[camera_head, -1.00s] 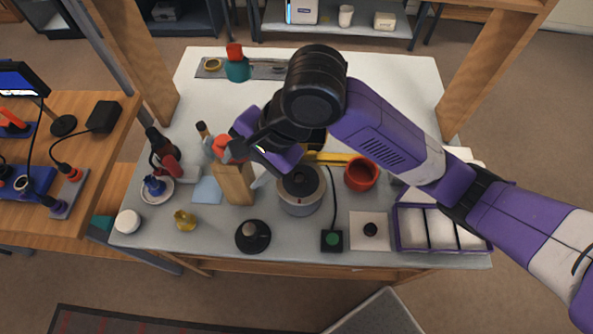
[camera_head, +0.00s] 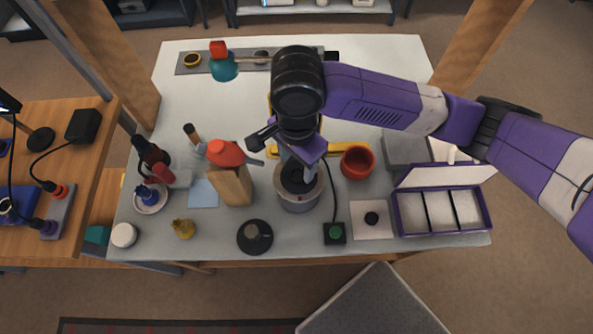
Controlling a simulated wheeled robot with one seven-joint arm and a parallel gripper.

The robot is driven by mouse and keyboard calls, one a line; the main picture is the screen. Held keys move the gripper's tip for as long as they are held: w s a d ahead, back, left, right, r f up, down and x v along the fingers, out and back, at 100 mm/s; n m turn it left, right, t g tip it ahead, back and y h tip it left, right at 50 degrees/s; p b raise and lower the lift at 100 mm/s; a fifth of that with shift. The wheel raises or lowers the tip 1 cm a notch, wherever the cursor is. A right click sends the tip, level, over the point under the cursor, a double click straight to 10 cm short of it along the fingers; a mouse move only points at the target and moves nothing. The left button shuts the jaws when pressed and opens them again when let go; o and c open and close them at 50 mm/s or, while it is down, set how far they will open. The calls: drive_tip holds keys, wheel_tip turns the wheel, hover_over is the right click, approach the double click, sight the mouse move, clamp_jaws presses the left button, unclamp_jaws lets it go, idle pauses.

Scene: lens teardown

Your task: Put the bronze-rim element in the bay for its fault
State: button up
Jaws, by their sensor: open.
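A small ring with a bronze-gold rim (camera_head: 192,60), which looks like the bronze-rim element, lies on a grey strip (camera_head: 225,67) at the back left of the table. A purple-edged tray (camera_head: 398,214) with three pale bays stands at the front right, its lid (camera_head: 445,177) raised at the back. Any fault marks on the bays are too small to read. My gripper (camera_head: 287,152) is open over the middle of the table, above the round grey pot (camera_head: 298,200). I see nothing held, though the arm hides part of the jaws.
A green-button box (camera_head: 334,233) sits in front. The back right of the table is clear.

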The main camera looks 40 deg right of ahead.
sight(297, 174)
drive_tip(key=shift+f, duration=1.7)
clamp_jaws()
drive_tip(key=shift+r, duration=0.15)
wheel_tip(297, 174, up, 20)
drive_tip(key=p, duration=0.2)
